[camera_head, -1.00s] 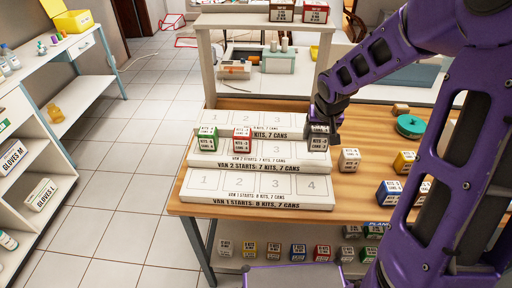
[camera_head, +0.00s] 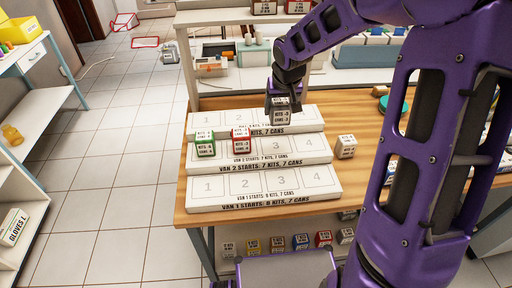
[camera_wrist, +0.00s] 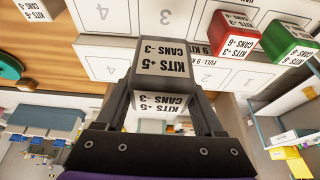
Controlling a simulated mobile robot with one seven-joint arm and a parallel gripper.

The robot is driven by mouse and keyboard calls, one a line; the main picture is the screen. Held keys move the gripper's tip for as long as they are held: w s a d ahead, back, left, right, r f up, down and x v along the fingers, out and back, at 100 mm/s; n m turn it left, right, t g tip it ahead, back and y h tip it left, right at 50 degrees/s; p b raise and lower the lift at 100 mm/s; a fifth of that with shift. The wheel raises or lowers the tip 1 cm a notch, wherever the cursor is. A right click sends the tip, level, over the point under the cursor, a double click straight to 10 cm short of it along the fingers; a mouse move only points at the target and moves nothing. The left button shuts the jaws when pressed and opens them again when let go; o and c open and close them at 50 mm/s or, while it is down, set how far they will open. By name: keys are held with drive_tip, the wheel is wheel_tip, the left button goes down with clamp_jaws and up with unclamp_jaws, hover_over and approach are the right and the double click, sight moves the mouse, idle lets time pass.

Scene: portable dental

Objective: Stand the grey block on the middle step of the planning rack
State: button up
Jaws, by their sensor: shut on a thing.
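My gripper (camera_head: 280,95) is shut on the grey block (camera_head: 280,112), whose white label reads "KITS +5 CANS -3" in the wrist view (camera_wrist: 165,62). The block is above the back part of the planning rack (camera_head: 265,201), a white stepped rack with three steps. On the middle step (camera_head: 290,146), a green block (camera_head: 204,143) stands on space 1 and a red block (camera_head: 240,140) on space 2. Spaces 3 and 4 of that step are bare. The front step, marked Van 1, is empty. The back step is partly hidden by the held block.
A shelf (camera_head: 225,18) rises behind the rack. More blocks (camera_head: 277,244) line a shelf below the table. My arm hides much of the right side.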

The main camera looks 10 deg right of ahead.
sight(280, 119)
drive_tip(key=shift+a, duration=0.15)
wheel_tip(280, 119, down, 10)
drive_tip(key=shift+w+r+b, duration=0.1)
drive_tip(key=shift+b, duration=1.15)
drive_tip(key=shift+f, duration=0.2)
drive_tip(key=o, duration=1.4)
drive_tip(key=shift+r, duration=0.25)
drive_tip(key=p+v, duration=0.3)
drive_tip(key=v, duration=0.9)
